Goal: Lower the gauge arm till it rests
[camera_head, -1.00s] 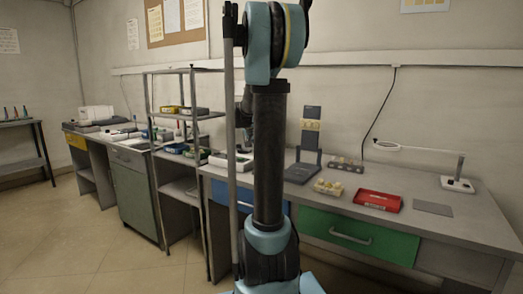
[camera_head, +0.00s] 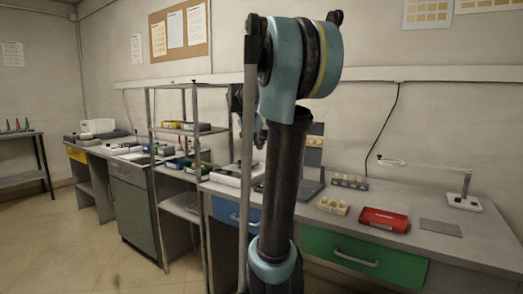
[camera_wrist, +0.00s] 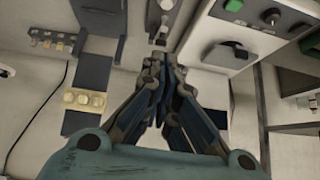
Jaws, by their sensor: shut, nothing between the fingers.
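My gripper (camera_wrist: 167,66) is shut and empty, its fingertips together at the middle of the wrist view. Just beyond the tips is a narrow grey upright part (camera_wrist: 166,16), beside a white bench device (camera_wrist: 213,50) with a green button and black knob. I cannot tell whether this part is the gauge arm, nor whether the tips touch it. A dark stand with a cream-patched panel (camera_head: 314,142) shows just right of my arm; no gauge arm can be picked out there.
A metal shelf frame (camera_head: 151,125) stands left of my arm.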

